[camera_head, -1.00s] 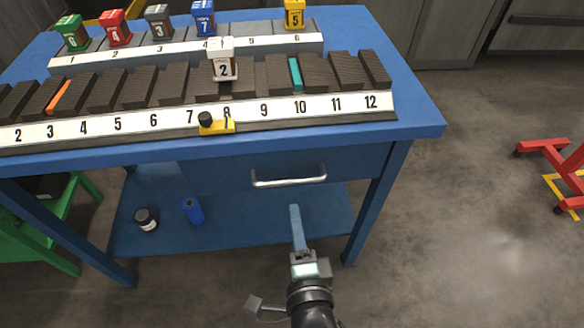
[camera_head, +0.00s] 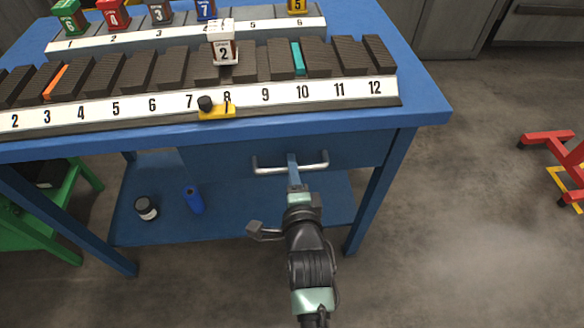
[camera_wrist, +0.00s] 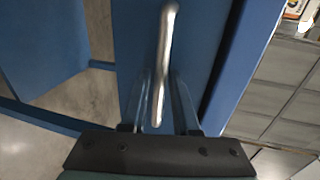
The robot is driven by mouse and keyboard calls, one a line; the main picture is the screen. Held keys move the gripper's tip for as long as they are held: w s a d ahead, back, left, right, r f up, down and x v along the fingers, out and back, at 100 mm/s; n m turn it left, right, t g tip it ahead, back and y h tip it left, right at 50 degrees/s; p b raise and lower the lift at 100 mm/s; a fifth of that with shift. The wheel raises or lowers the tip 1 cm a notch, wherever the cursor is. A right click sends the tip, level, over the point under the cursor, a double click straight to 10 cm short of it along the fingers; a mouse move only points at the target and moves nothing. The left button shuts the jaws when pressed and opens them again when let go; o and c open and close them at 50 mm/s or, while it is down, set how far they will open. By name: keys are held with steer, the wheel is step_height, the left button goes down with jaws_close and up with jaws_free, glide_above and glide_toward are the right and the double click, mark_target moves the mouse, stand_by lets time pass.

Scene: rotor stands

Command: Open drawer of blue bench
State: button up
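The blue bench (camera_head: 425,112) stands in front of me, with a blue drawer (camera_head: 225,158) under its top. The drawer front looks flush with the bench, so the drawer appears shut. A silver bar handle (camera_head: 262,170) runs across the drawer front; it also shows in the wrist view (camera_wrist: 168,40). My gripper (camera_head: 292,163) is at the middle of this handle. In the wrist view my gripper (camera_wrist: 163,100) has one finger on each side of the bar, with small gaps visible, so it looks open around the handle.
A numbered rack (camera_head: 380,100) with dark blocks and a numbered white-and-brown piece (camera_head: 224,50) stand on the bench top. A dark jar (camera_head: 146,208) and blue can (camera_head: 193,198) stand on the lower shelf.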

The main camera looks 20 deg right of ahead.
steer(key=shift+w+d, duration=0.15)
steer(key=shift+w, duration=0.2)
jaws_close()
stand_by(1.3)
